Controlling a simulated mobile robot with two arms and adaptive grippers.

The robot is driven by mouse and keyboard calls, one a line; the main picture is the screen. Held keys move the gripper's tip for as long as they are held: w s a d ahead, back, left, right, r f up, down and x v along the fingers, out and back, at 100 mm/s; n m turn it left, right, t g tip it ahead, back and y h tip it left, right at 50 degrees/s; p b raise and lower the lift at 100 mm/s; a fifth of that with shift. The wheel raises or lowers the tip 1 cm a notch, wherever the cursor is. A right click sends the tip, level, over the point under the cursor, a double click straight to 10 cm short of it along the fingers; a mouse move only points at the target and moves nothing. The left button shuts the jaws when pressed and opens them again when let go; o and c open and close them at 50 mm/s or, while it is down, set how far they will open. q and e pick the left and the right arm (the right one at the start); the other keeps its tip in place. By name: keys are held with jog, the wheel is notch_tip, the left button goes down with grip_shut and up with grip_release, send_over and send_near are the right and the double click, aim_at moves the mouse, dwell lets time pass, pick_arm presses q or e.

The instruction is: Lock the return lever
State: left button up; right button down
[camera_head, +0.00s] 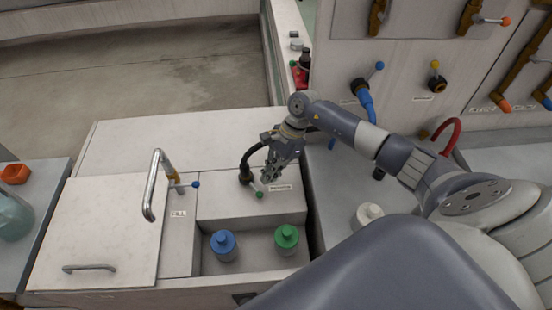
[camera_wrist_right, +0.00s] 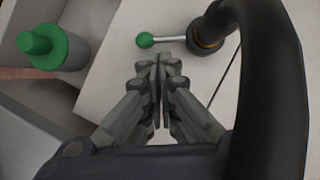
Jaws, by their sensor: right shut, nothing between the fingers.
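The return lever (camera_head: 256,186) is a short metal rod with a green ball knob on a dark round valve body, beside a small label on the white cabinet top. In the right wrist view the lever (camera_wrist_right: 172,40) points left from the valve body (camera_wrist_right: 205,38). My right gripper (camera_head: 268,177) is shut and empty, close beside the lever. In the right wrist view its fingertips (camera_wrist_right: 158,62) lie just below the green knob, apart from it in the picture; whether they touch cannot be told. My left gripper is not in view.
A black hose (camera_head: 252,152) rises from the valve. A blue-capped bottle (camera_head: 224,245) and a green-capped bottle (camera_head: 287,240) stand in the recess in front. A metal faucet (camera_head: 150,190) and a blue-knobbed fill lever (camera_head: 188,184) are to the left. A lidded panel (camera_head: 95,225) lies further left.

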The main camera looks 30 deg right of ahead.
jog(key=shift+x, duration=1.1)
